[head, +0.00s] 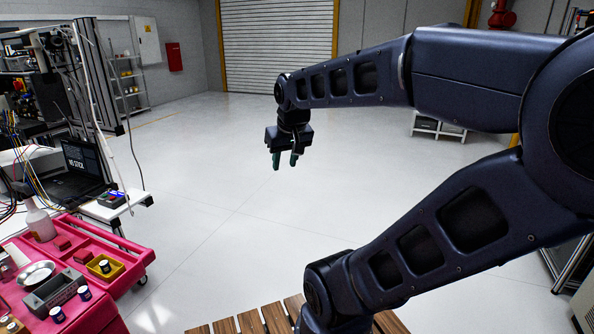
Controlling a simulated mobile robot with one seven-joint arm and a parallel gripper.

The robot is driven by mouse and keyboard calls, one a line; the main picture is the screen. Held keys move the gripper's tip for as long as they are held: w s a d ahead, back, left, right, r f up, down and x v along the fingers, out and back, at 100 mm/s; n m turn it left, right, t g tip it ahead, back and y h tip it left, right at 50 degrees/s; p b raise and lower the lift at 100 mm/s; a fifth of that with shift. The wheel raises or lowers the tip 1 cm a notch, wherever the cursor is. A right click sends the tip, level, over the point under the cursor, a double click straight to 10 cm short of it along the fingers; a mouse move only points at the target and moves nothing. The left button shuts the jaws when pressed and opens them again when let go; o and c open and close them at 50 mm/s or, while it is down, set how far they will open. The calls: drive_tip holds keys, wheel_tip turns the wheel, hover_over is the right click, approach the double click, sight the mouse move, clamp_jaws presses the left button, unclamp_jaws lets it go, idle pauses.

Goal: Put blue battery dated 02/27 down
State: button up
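My gripper (285,161) hangs over open floor near the middle of the head view, pointing down. Several small dark blue and white cylinders that look like batteries are on the pink cart at the lower left. One (84,293) is at the right end of a grey holder, one (57,315) stands in front of it, and one (104,266) is in a yellow bin. Their dates are too small to read. My gripper is well to the right of the cart and apart from all of them.
The pink cart (118,278) also carries a grey holder (52,292), a yellow bin (117,269), a metal bowl (36,274) and a spray bottle (38,221). A bench with a laptop (84,166) and hanging cables stands behind it. The floor under my gripper is clear.

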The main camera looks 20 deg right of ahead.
drive_tip(key=shift+m, duration=0.3)
drive_tip(key=s, duration=0.1)
drive_tip(key=s+d+f, duration=0.1)
drive_tip(key=s+d, duration=0.1)
drive_tip(key=shift+s+f, duration=0.3)
drive_tip(key=shift+s, duration=0.1)
